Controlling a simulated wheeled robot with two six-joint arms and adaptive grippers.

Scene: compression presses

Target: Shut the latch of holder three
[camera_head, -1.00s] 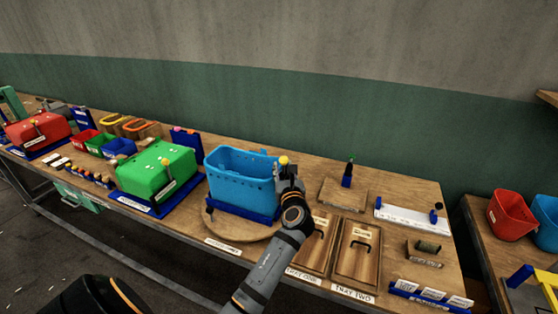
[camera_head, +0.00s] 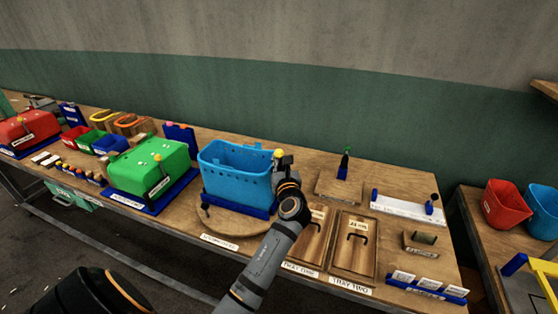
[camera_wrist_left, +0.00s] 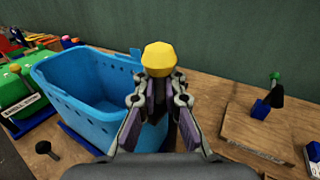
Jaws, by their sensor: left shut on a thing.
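A blue basket (camera_head: 235,175) sits in a dark blue holder (camera_head: 238,207) on a round wooden board. A yellow knob (camera_head: 279,153) stands at the basket's right side; it also shows in the wrist view (camera_wrist_left: 158,57). My left gripper (camera_head: 284,165) is at this knob, shut on the handle under it. In the wrist view its fingers (camera_wrist_left: 156,88) stand just below the knob and hide the handle. The rest of the latch is hidden, and I cannot read a holder number. My right gripper is not in view.
A green press box (camera_head: 150,168) stands to the left of the basket. Two wooden tray lids (camera_head: 353,262) with handles lie to the right. A small board with a green-tipped lever (camera_head: 344,165) stands behind them. Red and blue bins (camera_head: 505,208) are on a second table.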

